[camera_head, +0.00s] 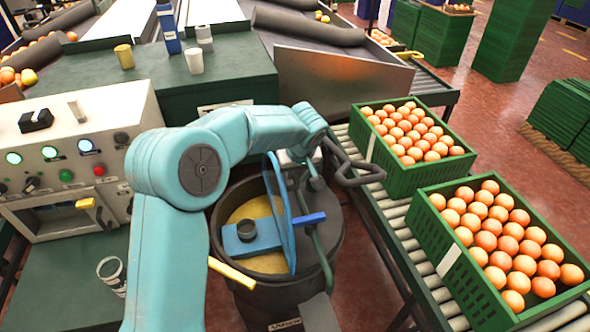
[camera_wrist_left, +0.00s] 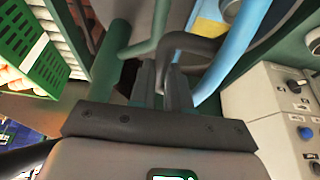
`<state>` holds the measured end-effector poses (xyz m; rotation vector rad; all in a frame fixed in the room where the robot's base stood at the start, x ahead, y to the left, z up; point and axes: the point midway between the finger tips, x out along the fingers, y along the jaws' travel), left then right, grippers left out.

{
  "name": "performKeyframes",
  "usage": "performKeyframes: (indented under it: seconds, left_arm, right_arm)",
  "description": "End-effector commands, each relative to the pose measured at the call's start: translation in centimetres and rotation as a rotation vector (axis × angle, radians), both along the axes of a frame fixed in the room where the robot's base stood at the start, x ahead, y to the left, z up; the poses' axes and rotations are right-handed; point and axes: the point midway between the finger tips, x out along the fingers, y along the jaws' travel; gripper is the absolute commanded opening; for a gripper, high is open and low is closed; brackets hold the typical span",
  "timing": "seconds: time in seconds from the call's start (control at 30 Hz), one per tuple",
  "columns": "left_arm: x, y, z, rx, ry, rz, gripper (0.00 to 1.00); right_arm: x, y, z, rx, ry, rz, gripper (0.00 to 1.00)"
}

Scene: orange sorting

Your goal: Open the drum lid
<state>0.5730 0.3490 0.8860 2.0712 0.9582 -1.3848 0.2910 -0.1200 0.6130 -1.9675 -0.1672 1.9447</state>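The dark drum (camera_head: 245,294) stands at the bottom middle of the head view, and yellow contents (camera_head: 262,212) show inside its rim. A blue curved piece (camera_head: 282,225) stands nearly edge-on across the opening; I cannot tell whether it is the lid. My left gripper (camera_head: 312,180) is over the right part of the drum, partly hidden by its own wrist. In the left wrist view its two fingers (camera_wrist_left: 165,88) are close together, with a dark bent handle (camera_wrist_left: 190,42) reaching between them. Whether they grip it is unclear. The right gripper is not in view.
Right of the drum, a roller conveyor (camera_head: 400,222) carries two green crates (camera_head: 455,270) of oranges. A control panel (camera_head: 75,150) with buttons is on the left. Cups and a blue box (camera_head: 168,30) stand on the green bench (camera_head: 235,65) behind.

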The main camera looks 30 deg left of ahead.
Motion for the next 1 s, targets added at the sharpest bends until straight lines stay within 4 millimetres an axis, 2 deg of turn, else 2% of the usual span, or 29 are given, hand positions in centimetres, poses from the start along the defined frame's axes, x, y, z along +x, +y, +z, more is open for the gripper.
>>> performKeyframes:
  seconds: [0.07,0.3,0.67,0.7,0.77,0.8,1.0]
  left_arm:
    - [-0.1,0.1,0.0,0.001,0.0,-0.004,0.0]
    - [-2.1,1.8,0.2,-0.035,-0.044,-0.002,0.0]
    - [-2.5,2.0,0.7,-0.056,-0.065,-0.006,0.0]
    - [-2.5,2.0,0.7,-0.057,-0.064,-0.006,0.2]
    - [-2.5,2.0,0.7,-0.057,-0.065,-0.005,0.39]
    - [-2.5,2.0,0.7,-0.057,-0.065,-0.005,0.42]
    - [-2.5,2.1,0.7,-0.057,-0.066,-0.004,0.42]
  right_arm:
    - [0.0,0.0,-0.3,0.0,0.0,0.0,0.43]
    - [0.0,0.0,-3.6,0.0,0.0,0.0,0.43]
    - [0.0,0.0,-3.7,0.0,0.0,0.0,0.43]
    - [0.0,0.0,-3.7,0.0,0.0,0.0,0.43]
    - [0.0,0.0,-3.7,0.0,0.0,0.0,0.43]
    - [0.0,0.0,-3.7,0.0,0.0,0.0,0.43]
    - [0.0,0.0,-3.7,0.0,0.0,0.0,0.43]
